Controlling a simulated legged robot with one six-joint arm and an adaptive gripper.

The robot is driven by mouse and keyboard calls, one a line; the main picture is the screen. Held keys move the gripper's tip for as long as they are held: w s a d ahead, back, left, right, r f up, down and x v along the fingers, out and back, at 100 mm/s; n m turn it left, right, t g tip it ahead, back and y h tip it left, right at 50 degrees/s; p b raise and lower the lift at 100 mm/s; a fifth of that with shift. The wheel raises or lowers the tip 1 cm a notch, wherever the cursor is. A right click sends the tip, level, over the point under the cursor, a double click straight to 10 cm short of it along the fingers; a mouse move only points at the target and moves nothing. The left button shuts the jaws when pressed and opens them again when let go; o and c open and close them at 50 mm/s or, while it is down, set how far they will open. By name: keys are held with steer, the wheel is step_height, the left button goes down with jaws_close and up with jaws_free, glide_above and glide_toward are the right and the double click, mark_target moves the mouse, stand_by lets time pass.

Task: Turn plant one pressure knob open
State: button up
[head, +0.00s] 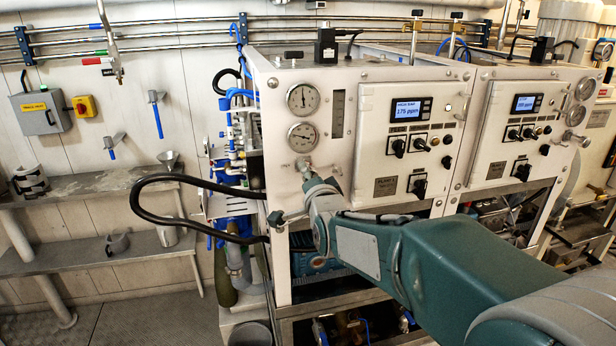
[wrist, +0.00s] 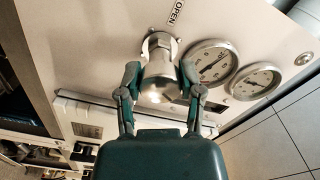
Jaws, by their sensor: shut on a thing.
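The plant one pressure knob (wrist: 158,62) is a round metal knob on the white front panel (wrist: 110,45). In the wrist view it sits between the two fingers of my gripper (wrist: 160,80), which is shut on its sides. An "OPEN" label (wrist: 176,12) is on the panel beside the knob. In the head view my gripper (head: 308,172) reaches the panel's lower left, below the two gauges, and the arm hides most of the knob. I cannot tell how far the knob is turned.
Two round gauges (head: 302,98) (head: 303,136) sit above the knob. To the right is a control panel (head: 406,140) with a lit display and black switches. A second similar unit (head: 516,130) stands further right. A black cable (head: 150,215) loops out at the left, near shelves (head: 90,185).

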steer(key=n, duration=0.2)
steer(key=f+n, duration=0.1)
steer(key=n, duration=0.1)
steer(key=shift+n, duration=0.3)
steer(key=n, duration=0.5)
steer(key=shift+n, duration=0.3)
steer(key=n, duration=0.4)
steer(key=shift+d, duration=0.15)
steer(key=n, duration=1.2)
steer(key=shift+d+r, duration=0.1)
steer(key=n, duration=0.7)
steer(key=shift+r, duration=0.1)
